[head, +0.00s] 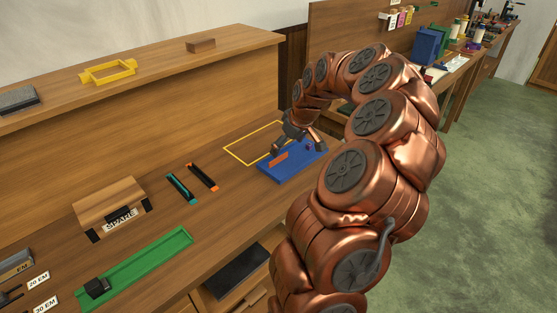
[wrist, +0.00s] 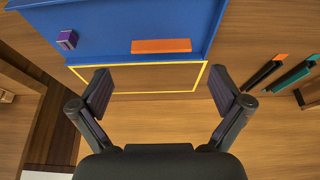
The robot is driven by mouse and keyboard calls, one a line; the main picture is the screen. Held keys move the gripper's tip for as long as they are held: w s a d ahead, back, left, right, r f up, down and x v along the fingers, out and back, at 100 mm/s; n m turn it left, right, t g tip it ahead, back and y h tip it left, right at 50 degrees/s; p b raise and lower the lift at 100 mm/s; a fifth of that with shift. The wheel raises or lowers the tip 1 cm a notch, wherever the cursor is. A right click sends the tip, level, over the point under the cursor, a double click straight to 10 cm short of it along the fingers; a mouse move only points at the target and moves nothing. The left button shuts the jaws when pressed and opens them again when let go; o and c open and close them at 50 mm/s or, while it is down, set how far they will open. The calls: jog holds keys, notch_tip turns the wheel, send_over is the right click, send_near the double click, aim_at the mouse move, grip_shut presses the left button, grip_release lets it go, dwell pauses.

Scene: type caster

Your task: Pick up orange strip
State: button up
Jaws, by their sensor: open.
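A plain orange strip (wrist: 160,46) lies flat on a blue tray (wrist: 130,16) in the wrist view. In the head view the orange strip (head: 279,157) shows on the left part of the blue tray (head: 287,173). My gripper (wrist: 164,91) is open and empty, its fingers spread wider than the strip. In the wrist view the strip lies beyond the fingertips, and neither finger touches it. In the head view my gripper (head: 293,139) is over the bench by the tray, partly hidden by my arm.
A small purple block (wrist: 67,40) sits on the tray near the strip. A yellow outline (wrist: 196,88) marks the bench beside the tray. Two dark sticks, one orange-tipped (head: 203,177) and one teal-tipped (head: 181,188), lie to the left. A green tray (head: 150,262) stands nearer the front.

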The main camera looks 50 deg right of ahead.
aim_at(279, 158)
jog(key=shift+p+x, duration=1.45)
jog(key=shift+x, duration=1.75)
jog(key=shift+w, duration=0.1)
jog(key=c, duration=0.9)
jog(key=shift+r, duration=0.2)
jog(key=shift+c, duration=0.2)
